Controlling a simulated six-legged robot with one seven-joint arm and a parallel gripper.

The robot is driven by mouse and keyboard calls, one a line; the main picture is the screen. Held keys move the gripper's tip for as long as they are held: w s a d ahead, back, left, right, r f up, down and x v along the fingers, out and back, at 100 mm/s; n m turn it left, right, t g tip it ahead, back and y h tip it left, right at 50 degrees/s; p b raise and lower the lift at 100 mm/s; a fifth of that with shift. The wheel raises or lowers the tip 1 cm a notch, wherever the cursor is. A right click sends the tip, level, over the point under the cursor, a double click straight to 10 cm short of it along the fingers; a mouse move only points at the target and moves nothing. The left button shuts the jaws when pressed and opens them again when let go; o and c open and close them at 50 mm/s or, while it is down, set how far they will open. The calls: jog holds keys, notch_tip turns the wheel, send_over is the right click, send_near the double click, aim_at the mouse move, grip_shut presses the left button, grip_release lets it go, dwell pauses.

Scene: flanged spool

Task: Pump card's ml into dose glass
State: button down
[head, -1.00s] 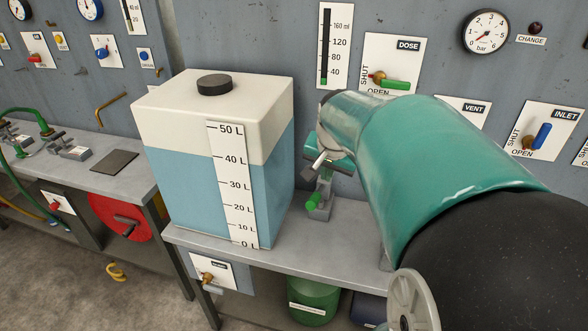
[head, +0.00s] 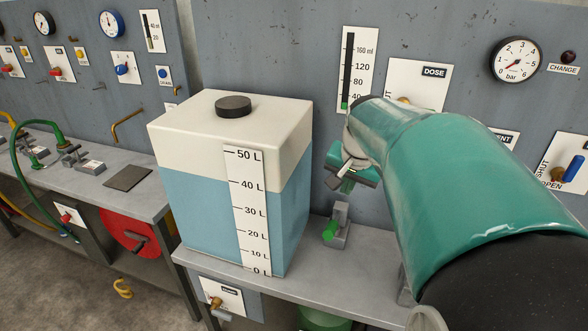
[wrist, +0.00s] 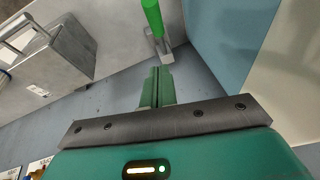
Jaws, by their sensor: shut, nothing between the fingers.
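The dose gauge (head: 355,68), a white scale marked in ml with a dark column, is on the wall panel. Its green level sits at the bottom, around or below the 40 mark. The DOSE plate (head: 418,85) is beside it, its valve mostly hidden by my arm. A green-handled lever (head: 331,230) on a small grey base stands on the bench below my gripper (head: 345,178). The green handle (wrist: 153,16) shows ahead of my fingers (wrist: 157,88) in the wrist view, apart from them. My gripper is shut and empty. I see no readable dose card.
A large tank (head: 215,190) of blue liquid, scaled in litres, stands left of my gripper. A grey box (wrist: 58,50) is left in the wrist view. Another bench (head: 95,175) is at left.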

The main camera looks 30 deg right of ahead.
send_over(332, 224)
jog(key=d, duration=0.2)
notch_tip(332, 224, down, 8)
jog(key=shift+s+a+f, duration=0.3)
jog(key=shift+a+f, duration=0.15)
jog(key=shift+f, duration=0.1)
jog(key=shift+s+a+f, duration=0.25)
jog(key=shift+a+f, duration=0.2)
jog(key=shift+f, duration=0.05)
jog(key=shift+a+f, duration=0.15)
jog(key=shift+f, duration=0.35)
jog(key=shift+a+f, duration=0.15)
jog(key=shift+f, duration=0.05)
